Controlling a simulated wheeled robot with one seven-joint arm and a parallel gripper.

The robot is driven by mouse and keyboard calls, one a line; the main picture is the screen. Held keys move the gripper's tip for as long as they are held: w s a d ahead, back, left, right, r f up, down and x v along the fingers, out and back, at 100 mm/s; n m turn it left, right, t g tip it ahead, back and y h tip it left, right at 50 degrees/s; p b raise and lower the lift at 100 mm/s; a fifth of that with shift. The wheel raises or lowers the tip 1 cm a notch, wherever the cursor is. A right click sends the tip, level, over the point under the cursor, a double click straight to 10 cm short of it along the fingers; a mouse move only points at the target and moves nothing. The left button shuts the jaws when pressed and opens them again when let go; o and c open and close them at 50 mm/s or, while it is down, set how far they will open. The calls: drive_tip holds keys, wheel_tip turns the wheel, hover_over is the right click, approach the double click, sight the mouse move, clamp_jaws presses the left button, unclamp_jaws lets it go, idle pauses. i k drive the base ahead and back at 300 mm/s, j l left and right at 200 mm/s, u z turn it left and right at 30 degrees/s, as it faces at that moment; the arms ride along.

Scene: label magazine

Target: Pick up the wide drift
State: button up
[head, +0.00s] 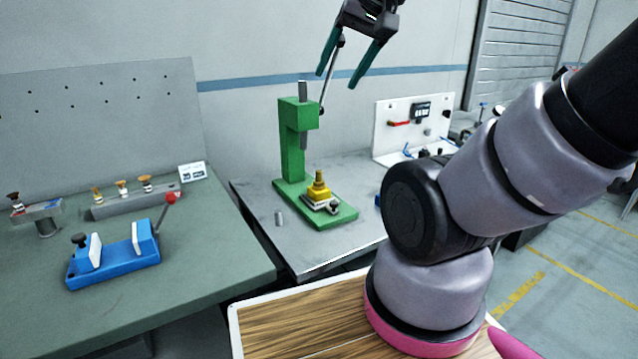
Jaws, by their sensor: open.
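My gripper (337,80) is open and empty, high in the air at the top middle, with its two teal fingers pointing down and left. Several small tools with tan and dark tops stand in grey holders on the left bench. Three of them, including a tan-topped tool (146,184), stand in a long grey block (135,203). A dark-topped one (14,201) stands at a separate holder at the far left. I cannot tell which is the wide drift. My gripper is well apart from all of them.
A blue vise (115,262) with a red-knobbed lever sits on the green-grey bench (210,280). A green press (292,140) holding a yellow stepped piece (318,187) stands on the grey table (300,250), beside a small grey cylinder (279,218). A white card (192,171) stands behind.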

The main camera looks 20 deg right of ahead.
sight(318, 182)
drive_tip(key=j+z, duration=0.25)
drive_tip(key=j, duration=1.6)
